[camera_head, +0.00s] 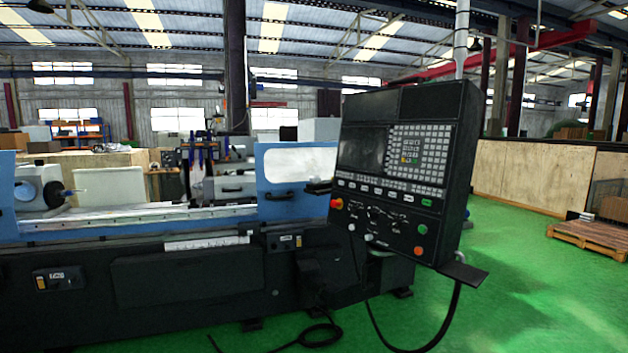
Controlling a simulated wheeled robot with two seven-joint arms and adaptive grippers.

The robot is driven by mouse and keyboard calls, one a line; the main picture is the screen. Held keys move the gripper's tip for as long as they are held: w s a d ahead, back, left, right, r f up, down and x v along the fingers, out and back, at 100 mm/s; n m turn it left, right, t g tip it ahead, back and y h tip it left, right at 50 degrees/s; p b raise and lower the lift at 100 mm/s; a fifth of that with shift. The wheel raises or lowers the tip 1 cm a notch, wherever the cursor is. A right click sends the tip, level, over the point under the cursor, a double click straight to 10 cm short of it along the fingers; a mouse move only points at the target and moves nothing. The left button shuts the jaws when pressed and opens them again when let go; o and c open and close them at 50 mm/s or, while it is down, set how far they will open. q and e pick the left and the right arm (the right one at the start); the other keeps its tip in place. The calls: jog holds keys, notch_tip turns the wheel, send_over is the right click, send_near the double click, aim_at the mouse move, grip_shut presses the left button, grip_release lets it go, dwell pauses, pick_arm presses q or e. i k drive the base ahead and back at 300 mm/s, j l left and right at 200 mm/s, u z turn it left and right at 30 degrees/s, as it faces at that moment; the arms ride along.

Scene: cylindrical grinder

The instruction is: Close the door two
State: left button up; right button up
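The cylindrical grinder (185,280) stands across the left and middle of the head view. A blue sliding door (264,180) with a clear window and a dark handle (279,196) sits at the right of its work opening, partly hidden by the control panel. Another blue panel (7,200), perhaps the other door, is cut off at the left edge. The opening between them is wide, with the workhead (40,187) and white table rail (130,218) exposed. I cannot tell which door is door two. Neither of my grippers is in view.
The black control panel (400,170) hangs in front of the machine's right end, with a small shelf (462,272) below it. Black cables (318,335) lie on the green floor. Floor at the right is clear up to a pallet (590,235) and wooden partitions (530,170).

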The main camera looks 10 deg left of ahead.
aim_at(285, 164)
jog(key=i+l+z, duration=0.2)
jog(key=z, duration=0.2)
jog(key=i+l+z, duration=0.1)
jog(key=i+z, duration=1.3)
jog(key=i, duration=0.15)
jog(key=i+z, duration=0.1)
jog(key=i, duration=0.7)
jog(key=i+l+u, duration=0.1)
jog(key=i+u, duration=0.3)
jog(key=i, duration=0.4)
jog(key=i+j+u, duration=0.1)
jog(key=i+u, duration=0.3)
jog(key=i+l+u, duration=0.1)
jog(key=i+u, duration=0.6)
jog(key=i, duration=0.2)
jog(key=i+u, duration=0.3)
jog(key=i, duration=0.2)
jog(key=i+l+u, duration=0.3)
jog(key=i, duration=0.15)
jog(key=i+l+u, duration=0.15)
jog(key=i+u, duration=0.2)
jog(key=i, duration=0.15)
